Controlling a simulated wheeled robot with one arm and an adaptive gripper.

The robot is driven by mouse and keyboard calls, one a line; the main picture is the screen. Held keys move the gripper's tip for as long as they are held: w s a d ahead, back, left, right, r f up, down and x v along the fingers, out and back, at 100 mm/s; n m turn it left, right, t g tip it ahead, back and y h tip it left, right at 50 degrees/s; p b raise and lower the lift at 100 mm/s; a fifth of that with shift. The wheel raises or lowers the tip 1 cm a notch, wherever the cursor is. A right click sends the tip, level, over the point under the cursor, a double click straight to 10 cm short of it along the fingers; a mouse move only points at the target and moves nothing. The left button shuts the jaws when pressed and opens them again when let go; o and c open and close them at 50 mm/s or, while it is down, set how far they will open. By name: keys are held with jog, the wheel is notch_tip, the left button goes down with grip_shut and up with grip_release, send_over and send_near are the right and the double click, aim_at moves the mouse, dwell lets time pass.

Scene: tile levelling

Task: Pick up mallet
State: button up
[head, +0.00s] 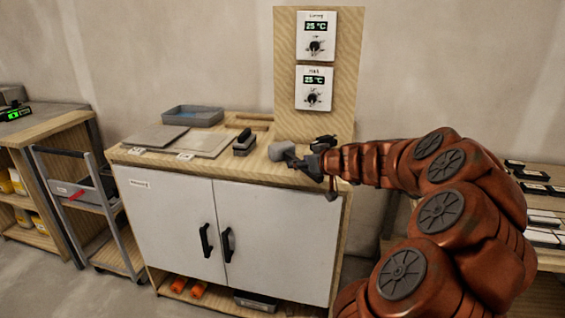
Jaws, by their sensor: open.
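The mallet (281,151) shows as a rounded grey head on the right part of the wooden cabinet top (262,171). Its handle is not clearly visible; my gripper hides that area. My gripper (303,157) is open, just right of the mallet head and low over the right end of the cabinet top. Its dark fingers look very close to the mallet. I cannot tell whether they touch it or whether the handle lies between them.
Left of the mallet are a dark block-like tool (243,143), flat grey tiles (200,143) and a grey tray (193,116). A panel (347,60) with two dials rises behind. A trolley (85,203) stands left, and a shelf (545,188) with small boxes right.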

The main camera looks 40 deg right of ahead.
jog(key=d, duration=0.2)
jog(key=s+d+f+h, duration=0.1)
jog(key=shift+d+f, duration=0.1)
jog(key=shift+d, duration=0.1)
jog(key=shift+p+x, duration=0.65)
jog(key=shift+x, duration=3.1)
jog(key=shift+d, duration=0.15)
grip_shut()
